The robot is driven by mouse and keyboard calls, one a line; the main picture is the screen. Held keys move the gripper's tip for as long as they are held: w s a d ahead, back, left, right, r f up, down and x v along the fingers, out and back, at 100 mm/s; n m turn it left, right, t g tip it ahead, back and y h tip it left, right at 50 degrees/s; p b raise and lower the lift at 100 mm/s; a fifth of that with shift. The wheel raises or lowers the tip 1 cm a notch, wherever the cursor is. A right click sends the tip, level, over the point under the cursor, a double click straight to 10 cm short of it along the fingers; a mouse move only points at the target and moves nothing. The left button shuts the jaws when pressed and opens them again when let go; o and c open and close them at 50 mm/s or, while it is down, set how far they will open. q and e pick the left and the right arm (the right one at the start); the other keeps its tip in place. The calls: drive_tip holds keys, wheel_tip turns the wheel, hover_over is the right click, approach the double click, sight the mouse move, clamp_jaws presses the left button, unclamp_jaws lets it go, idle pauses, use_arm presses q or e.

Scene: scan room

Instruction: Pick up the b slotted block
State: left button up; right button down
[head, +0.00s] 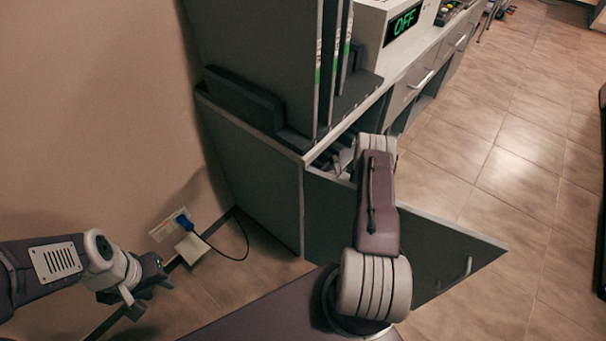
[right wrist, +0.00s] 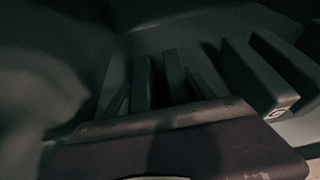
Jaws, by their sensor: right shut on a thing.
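My right arm reaches down into the open compartment of the grey cabinet (head: 250,190), and its gripper is hidden there in the head view. In the right wrist view my right gripper (right wrist: 160,85) is shut on a dark block, whose outline is hard to make out in the shadow. A dark block with a small pale mark (right wrist: 283,111) stands to the right, apart from the gripper. I cannot read the mark, so I cannot tell which is the b slotted block. My left gripper (head: 148,296) is open and empty, low at the left near the wall.
An open panel with a handle (head: 450,270) juts out at the right of the cabinet. A blue plug with a cable (head: 187,222) is at the wall.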

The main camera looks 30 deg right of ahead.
drive_tip(key=shift+r, duration=0.15)
wheel_tip(320, 180, up, 5)
drive_tip(key=p, duration=0.2)
drive_tip(key=shift+p, duration=0.3)
drive_tip(key=s+d+r+p, duration=0.1)
drive_tip(key=s+d+r, duration=0.2)
drive_tip(key=d, duration=0.8)
wheel_tip(320, 180, up, 3)
drive_tip(key=shift+d+f+p, duration=0.1)
drive_tip(key=shift+d+p, duration=0.05)
drive_tip(key=shift+p, duration=0.15)
